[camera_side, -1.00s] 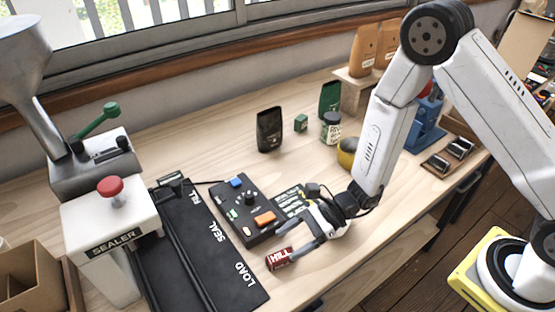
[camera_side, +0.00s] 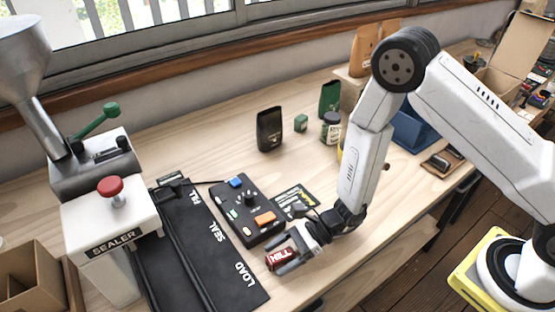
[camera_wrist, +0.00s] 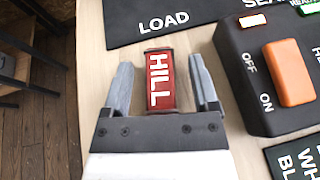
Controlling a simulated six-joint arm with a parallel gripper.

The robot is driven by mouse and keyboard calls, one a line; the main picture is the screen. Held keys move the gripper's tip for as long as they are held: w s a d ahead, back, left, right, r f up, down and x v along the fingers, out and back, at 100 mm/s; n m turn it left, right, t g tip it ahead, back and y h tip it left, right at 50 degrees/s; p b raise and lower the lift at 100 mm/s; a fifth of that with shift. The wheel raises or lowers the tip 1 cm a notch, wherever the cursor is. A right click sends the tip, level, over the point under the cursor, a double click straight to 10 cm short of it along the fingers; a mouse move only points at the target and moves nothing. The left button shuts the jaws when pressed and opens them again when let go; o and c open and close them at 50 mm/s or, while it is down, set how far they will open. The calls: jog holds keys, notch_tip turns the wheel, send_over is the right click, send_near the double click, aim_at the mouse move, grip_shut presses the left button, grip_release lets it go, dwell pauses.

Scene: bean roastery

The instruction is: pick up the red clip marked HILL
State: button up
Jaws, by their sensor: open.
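The red clip (camera_side: 280,258) with white HILL lettering lies on the wooden table, beside the LOAD end of the black mat. In the wrist view the red clip (camera_wrist: 160,80) sits between the two grey fingers, its lettering running lengthwise. My gripper (camera_side: 279,257) is open around it, with one finger on each side. In the wrist view my gripper (camera_wrist: 161,82) shows a gap between each finger and the clip. The clip's far end reaches slightly past the fingertips.
A black control box (camera_side: 240,208) with an orange switch stands close beside the gripper. Dark cards (camera_side: 296,197) lie behind the gripper. Bare table lies to the right and front.

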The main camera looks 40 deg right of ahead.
aim_at(281, 255)
dwell(0.3)
grip_shut()
jog(key=shift+r, duration=0.15)
jog(key=shift+r, duration=4.85)
